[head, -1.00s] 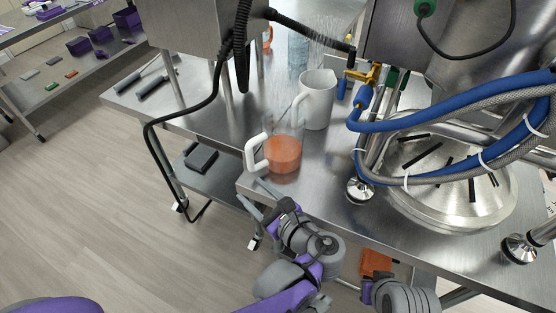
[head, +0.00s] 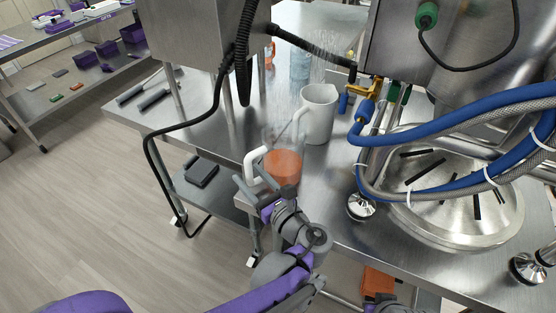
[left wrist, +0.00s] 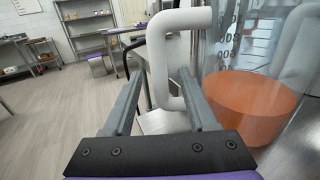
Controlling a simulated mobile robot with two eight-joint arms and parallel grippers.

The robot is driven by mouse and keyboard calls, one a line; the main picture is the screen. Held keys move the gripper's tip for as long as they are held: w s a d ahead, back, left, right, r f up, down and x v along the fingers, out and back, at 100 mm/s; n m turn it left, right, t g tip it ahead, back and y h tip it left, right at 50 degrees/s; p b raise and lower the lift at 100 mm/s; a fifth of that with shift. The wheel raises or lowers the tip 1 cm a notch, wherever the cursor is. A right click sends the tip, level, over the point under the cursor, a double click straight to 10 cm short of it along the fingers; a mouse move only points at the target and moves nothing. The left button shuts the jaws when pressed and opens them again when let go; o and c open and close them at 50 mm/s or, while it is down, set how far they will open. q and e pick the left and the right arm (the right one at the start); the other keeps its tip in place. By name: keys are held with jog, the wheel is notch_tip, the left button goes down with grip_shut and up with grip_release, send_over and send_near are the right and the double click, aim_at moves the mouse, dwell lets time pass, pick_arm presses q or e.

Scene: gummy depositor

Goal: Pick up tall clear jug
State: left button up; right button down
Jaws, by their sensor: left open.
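The tall clear jug (head: 283,168) stands upright on the steel table near its front left edge. It has orange contents at the bottom and a white handle (head: 252,167) on its left side. In the left wrist view the jug (left wrist: 252,105) fills the right side. My left gripper (head: 262,180) is open at the handle, low on the jug's near side. In the left wrist view the handle (left wrist: 160,60) shows between the two fingers (left wrist: 160,95), with a gap on its left; contact on its right is unclear. My right gripper is not in view.
A white pitcher (head: 318,113) stands just behind the jug. Another clear container (head: 300,62) is farther back. Blue and grey hoses (head: 450,115) and a round steel lid (head: 450,190) are to the right. A black cable (head: 150,150) hangs at the left.

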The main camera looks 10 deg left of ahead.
pick_arm(q)
jog(key=shift+w+a, duration=0.25)
jog(key=shift+c, duration=0.3)
grip_shut()
dwell(1.0)
